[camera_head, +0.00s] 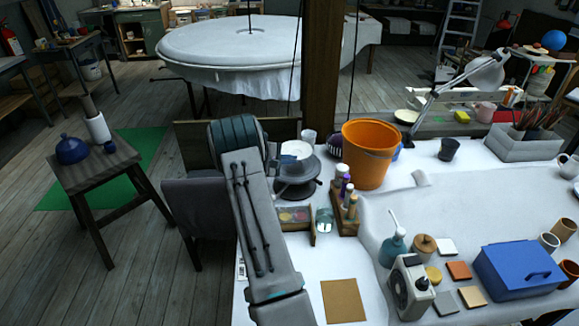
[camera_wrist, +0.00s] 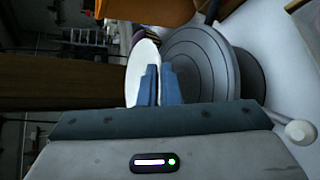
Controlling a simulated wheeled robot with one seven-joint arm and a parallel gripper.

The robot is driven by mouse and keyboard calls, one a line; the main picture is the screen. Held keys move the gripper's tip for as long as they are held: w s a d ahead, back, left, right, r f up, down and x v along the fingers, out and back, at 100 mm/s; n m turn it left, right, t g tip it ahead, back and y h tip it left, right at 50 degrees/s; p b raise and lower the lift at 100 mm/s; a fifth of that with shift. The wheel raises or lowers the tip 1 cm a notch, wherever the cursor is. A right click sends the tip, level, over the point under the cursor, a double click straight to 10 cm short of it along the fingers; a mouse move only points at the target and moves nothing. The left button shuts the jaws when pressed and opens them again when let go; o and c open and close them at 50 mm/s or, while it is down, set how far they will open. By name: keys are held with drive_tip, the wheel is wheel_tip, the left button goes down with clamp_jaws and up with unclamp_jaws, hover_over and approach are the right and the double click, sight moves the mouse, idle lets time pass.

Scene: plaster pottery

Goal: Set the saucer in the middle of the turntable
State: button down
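The white saucer (camera_head: 296,149) shows in the head view just above the top of the dark grey turntable (camera_head: 297,168), which stands at the back left of the white table. In the wrist view the saucer (camera_wrist: 138,72) is seen at a slant beside the turntable's round top (camera_wrist: 205,60), with a gap that is hard to judge. My gripper (camera_wrist: 159,68) has its blue fingers close together at the saucer's near rim and looks shut on it. In the head view my arm hides the fingers.
An orange bucket (camera_head: 369,155) stands right of the turntable, with a white cup (camera_head: 309,136) behind it. A wooden holder with bottles (camera_head: 346,203) and a glass jar (camera_head: 324,221) stand in front. A chair (camera_head: 199,205) is at the left.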

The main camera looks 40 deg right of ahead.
sight(290, 175)
wheel_tip(290, 175, down, 4)
drive_tip(key=shift+r+p, duration=0.15)
drive_tip(key=shift+p, duration=0.5)
drive_tip(key=shift+f, duration=0.2)
drive_tip(key=shift+f+b, duration=0.25)
drive_tip(key=shift+b, duration=0.3)
drive_tip(key=c, duration=1.9)
unclamp_jaws()
drive_tip(key=shift+r, duration=0.1)
